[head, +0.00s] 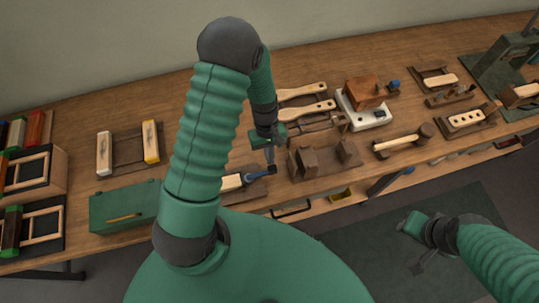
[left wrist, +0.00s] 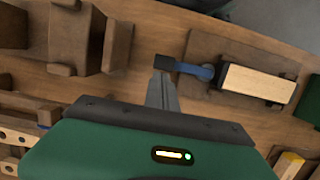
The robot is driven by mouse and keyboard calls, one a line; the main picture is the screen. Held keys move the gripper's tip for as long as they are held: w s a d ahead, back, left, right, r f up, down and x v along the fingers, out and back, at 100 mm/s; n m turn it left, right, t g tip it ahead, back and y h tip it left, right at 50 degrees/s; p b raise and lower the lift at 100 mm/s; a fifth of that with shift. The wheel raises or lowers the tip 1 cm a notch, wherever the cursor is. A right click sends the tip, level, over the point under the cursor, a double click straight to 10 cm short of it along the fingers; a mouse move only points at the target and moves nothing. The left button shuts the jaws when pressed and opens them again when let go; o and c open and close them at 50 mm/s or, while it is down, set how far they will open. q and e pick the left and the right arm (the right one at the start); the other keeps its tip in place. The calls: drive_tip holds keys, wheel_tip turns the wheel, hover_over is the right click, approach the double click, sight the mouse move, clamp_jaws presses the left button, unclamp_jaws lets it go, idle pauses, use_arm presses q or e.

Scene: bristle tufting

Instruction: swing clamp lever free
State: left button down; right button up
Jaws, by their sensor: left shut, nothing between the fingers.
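A blue lever with a dark end (left wrist: 192,70) lies over a brown wooden fixture (left wrist: 220,48), beside a pale wooden block (left wrist: 258,83). In the head view the blue lever (head: 256,175) and pale block (head: 231,182) sit near the bench's front edge. My left gripper (head: 270,167) points down at the lever's dark end, its fingers shut and empty. In the left wrist view the fingertips (left wrist: 162,80) are right by that dark end; I cannot tell whether they touch. My right gripper (head: 418,267) hangs over the floor, away from the bench; its opening is unclear.
A brown block fixture (head: 307,160) stands just right of the left gripper. Brush handles (head: 305,110) lie behind it, and a green box (head: 125,207) stands to the left. My left arm covers part of the bench. Bare bench (head: 75,125) shows at the back left.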

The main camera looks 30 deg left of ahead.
use_arm(q)
drive_tip(key=shift+d, duration=0.1)
drive_tip(key=shift+m, duration=0.5)
drive_tip(key=shift+s, duration=0.1)
